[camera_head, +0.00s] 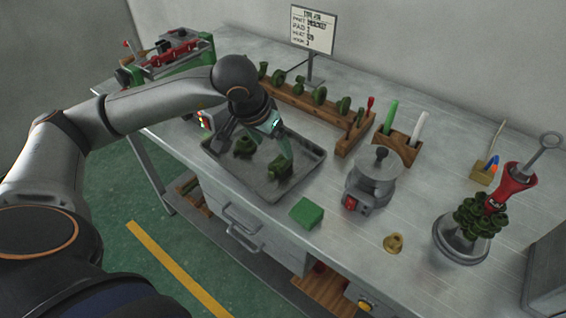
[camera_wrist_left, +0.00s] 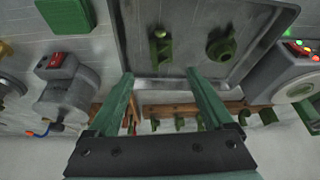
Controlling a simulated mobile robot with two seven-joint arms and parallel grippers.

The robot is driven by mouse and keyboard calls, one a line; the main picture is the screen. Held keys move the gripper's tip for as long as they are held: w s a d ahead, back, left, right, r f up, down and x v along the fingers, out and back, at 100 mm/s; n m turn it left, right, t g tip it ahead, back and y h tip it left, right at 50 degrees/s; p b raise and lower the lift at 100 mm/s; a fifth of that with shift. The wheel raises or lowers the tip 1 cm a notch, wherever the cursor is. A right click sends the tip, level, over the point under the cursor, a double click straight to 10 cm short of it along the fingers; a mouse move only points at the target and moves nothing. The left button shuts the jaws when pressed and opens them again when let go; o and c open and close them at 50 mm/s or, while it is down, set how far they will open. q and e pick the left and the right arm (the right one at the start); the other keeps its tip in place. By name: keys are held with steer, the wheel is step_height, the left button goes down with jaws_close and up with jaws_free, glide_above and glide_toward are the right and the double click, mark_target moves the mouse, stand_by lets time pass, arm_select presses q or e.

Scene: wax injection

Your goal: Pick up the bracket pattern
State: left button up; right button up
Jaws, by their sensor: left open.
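A metal tray (camera_head: 232,178) on the bench holds two green wax patterns. One, narrow and bracket-like (camera_wrist_left: 160,47), lies ahead of my fingers in the left wrist view; the other (camera_wrist_left: 221,44) is rounder, with a ring shape. In the head view, the round one (camera_head: 243,146) is on the left and the bracket pattern (camera_head: 280,169) on the right, partly hidden by a finger. My left gripper (camera_head: 268,143) is over the tray, its fingers open and empty in the left wrist view (camera_wrist_left: 159,76). The right gripper is not in view.
A green block (camera_head: 306,213) lies right of the tray. A wooden rack (camera_head: 305,103) with several green patterns stands behind it. A metal pot (camera_head: 375,170) and a wax tree (camera_head: 478,215) stand further right. A sign (camera_head: 313,30) rises at the back.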

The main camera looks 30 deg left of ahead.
mark_target(278, 164)
arm_select(q)
steer(key=x, duration=0.3)
steer(key=shift+f, duration=0.15)
steer(key=shift+a+p+x, duration=0.2)
steer(key=shift+p+x, duration=0.15)
steer(key=shift+x, duration=2.3)
steer(key=shift+s, duration=0.15)
jaws_close()
